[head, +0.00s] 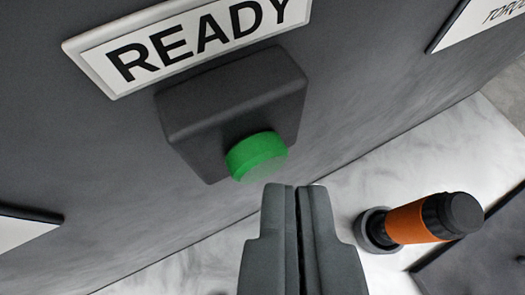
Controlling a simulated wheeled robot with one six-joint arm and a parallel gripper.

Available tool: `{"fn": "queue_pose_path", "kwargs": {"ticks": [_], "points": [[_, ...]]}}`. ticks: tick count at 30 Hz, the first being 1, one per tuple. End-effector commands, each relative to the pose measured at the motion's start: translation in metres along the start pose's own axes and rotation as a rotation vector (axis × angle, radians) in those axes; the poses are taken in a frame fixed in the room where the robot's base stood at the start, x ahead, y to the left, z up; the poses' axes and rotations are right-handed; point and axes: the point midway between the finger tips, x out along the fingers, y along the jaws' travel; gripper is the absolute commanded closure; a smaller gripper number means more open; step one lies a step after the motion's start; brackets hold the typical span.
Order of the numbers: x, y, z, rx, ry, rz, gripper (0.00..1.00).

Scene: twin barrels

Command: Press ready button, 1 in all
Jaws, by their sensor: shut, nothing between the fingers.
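The green ready button (258,156) sticks out of a dark grey box (232,105) on a grey wall panel. A white sign reading READY (190,42) is above the box. My gripper (294,188) is shut and empty, with its two fingers side by side. Its tips show just below and right of the button in the picture. A small gap shows between the tips and the button, and I cannot tell the distance in depth.
An orange and black handled tool (420,220) stands in a dark round holder (374,230) to the right of my gripper. A partly cut-off sign (480,22) is at upper right, another white plate (25,228) at left. Pale marble surface (190,272) lies below the panel.

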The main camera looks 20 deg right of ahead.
Motion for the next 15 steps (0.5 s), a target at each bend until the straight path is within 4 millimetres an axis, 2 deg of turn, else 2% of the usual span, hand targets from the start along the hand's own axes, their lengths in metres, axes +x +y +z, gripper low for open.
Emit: {"fn": "queue_pose_path", "kwargs": {"ticks": [15], "points": [[0.0036,-0.0027,-0.0025,0.000,0.000,0.000,1.00]]}}
